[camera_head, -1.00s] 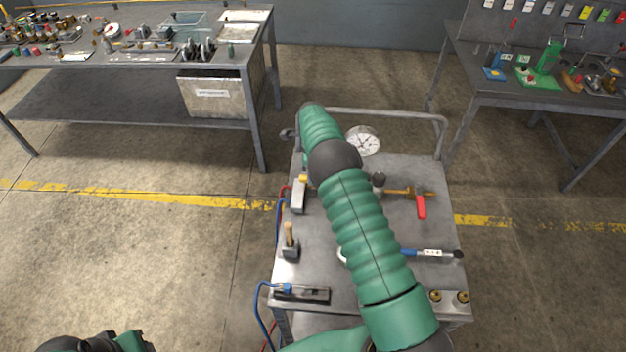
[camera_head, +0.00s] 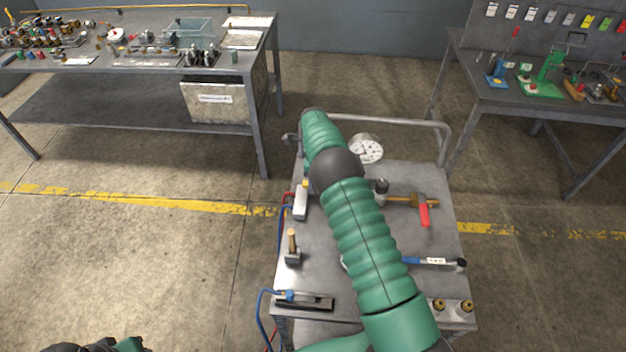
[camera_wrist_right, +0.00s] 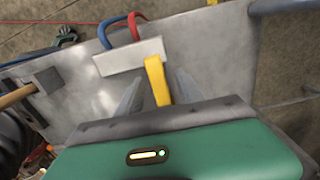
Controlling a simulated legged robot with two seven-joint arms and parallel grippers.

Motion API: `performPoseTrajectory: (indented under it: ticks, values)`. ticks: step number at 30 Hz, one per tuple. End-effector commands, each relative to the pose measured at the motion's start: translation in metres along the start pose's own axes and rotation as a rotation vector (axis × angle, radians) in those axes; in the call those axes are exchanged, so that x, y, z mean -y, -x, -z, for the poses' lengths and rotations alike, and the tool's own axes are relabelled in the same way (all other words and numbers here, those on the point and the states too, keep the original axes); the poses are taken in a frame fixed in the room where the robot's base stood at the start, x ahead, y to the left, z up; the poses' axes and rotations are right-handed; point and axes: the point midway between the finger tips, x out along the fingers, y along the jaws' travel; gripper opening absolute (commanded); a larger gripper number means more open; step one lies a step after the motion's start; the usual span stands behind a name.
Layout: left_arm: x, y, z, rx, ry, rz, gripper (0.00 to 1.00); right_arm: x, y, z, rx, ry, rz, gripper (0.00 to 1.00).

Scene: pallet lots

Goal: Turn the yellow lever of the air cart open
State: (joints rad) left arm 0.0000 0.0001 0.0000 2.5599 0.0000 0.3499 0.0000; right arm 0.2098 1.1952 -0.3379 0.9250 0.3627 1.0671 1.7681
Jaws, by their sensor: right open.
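The yellow lever (camera_wrist_right: 158,80) sits on a grey block (camera_wrist_right: 120,60) with a blue and a red hose. In the right wrist view it points down from the block, crosswise to its length. In the head view the block (camera_head: 300,206) is at the cart's left edge, a bit of the lever (camera_head: 304,184) at its far end. My right gripper (camera_wrist_right: 158,92) is open, one finger on each side of the lever; contact is unclear. My right arm hides the gripper in the head view. Part of my left arm shows at bottom left, its fingers unseen.
The cart top (camera_head: 310,272) also holds a gauge (camera_head: 366,149), a red-handled valve (camera_head: 424,214), a blue-handled tool (camera_head: 412,261) and a wooden-handled hammer (camera_head: 292,244). Benches stand behind left (camera_head: 120,100) and right (camera_head: 545,105). A rail (camera_head: 395,122) borders the cart's far end.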

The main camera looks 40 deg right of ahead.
Motion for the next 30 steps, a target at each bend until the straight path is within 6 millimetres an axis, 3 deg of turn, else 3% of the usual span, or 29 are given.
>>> performPoseTrajectory:
  ticks: [4,8,18,21,25,30]
  values:
    - [0.0,-0.001,0.0,0.0,0.0,0.0,0.36,0.0,0.005,0.0,-0.001,0.0,0.001,0.44]
    - [0.0,-0.004,-0.001,0.0,0.0,0.0,0.36,0.001,0.027,0.0,0.0,0.001,0.003,0.44]
    - [0.0,-0.008,-0.002,0.0,0.0,0.0,0.36,0.003,0.126,-0.002,0.0,0.0,0.004,0.44]
    - [0.0,-0.007,-0.002,0.0,0.0,0.0,0.36,0.003,0.147,-0.002,-0.001,0.001,0.002,0.44]
    - [0.0,-0.005,-0.001,0.0,0.0,0.0,0.36,0.002,0.163,-0.002,-0.002,0.0,0.0,0.44]
    - [0.0,-0.005,-0.001,0.0,0.0,0.0,0.36,0.002,0.167,-0.002,-0.002,0.0,-0.002,0.44]
